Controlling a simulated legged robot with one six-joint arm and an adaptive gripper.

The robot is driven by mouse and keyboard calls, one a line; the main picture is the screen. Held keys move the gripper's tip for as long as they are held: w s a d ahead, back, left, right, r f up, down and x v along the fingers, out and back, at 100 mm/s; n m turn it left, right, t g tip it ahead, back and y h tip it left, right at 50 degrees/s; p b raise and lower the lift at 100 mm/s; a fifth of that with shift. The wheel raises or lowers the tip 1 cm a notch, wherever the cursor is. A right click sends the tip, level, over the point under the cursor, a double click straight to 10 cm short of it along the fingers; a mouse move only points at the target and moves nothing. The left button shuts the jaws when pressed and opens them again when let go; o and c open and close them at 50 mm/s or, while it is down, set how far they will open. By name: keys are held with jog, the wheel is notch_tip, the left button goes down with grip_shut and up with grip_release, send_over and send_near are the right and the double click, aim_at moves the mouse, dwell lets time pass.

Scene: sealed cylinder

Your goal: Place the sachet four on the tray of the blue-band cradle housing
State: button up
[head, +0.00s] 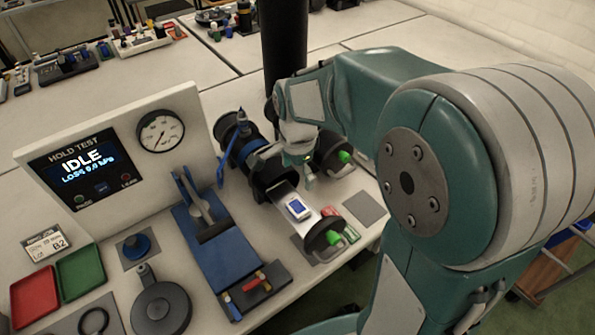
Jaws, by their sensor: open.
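A small white packet with a blue face (298,208), which looks like the sachet, lies on the pale pulled-out tray (285,192). I cannot read a number on it. The tray runs between a black cylindrical housing with a blue band (256,152) and a dark round end cap with a green knob (325,238). My gripper (308,177) is above and behind the packet, apart from it, close to the housing's mouth. Its fingers are small and partly hidden by my wrist; it is open, and I see nothing held in it.
A second dark cap with a green knob (336,154) stands behind. A blue clamp fixture (215,250), a gauge panel reading IDLE (85,172), and red (35,296) and green trays (81,272) are to the left. My arm covers the right side.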

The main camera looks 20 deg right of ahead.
jog(key=s+r+n+t, duration=0.5)
jog(key=s+r+n, duration=0.5)
jog(key=s+n, duration=0.4)
jog(key=shift+s+d+t, duration=0.15)
jog(key=shift+s+t, duration=0.15)
jog(key=shift+s, duration=0.3)
